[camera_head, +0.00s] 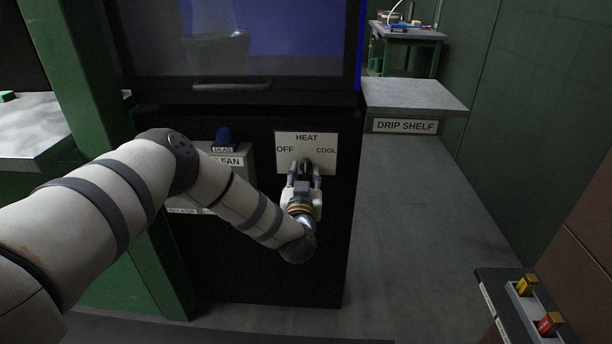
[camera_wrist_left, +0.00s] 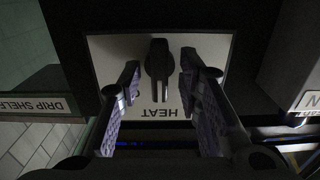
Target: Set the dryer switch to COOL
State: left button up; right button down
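The dryer switch is a black knob (camera_wrist_left: 159,60) on a white plate (camera_head: 322,142) marked HEAT at the top, OFF at the left and COOL at the right. In the left wrist view the plate looks upside down, and the knob's long handle lies in line with the word HEAT. My left gripper (camera_head: 304,171) is at the plate, its fingers open on either side of the knob. The left wrist view shows a gap between the knob and each finger. In the head view the gripper partly hides the knob. My right gripper is not in view.
A dryer door handle (camera_head: 232,85) is above. The drip shelf (camera_head: 412,96) is at right. A box with yellow and red switches (camera_head: 527,286) is at lower right.

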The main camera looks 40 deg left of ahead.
pick_arm(q)
jog(key=shift+w, duration=0.1)
grip_shut()
jog(key=m, duration=0.3)
jog(key=shift+w+d+r, duration=0.1)
jog(key=shift+r, duration=0.05)
jog(key=m, duration=0.4)
jog(key=shift+o, duration=0.2)
grip_release()
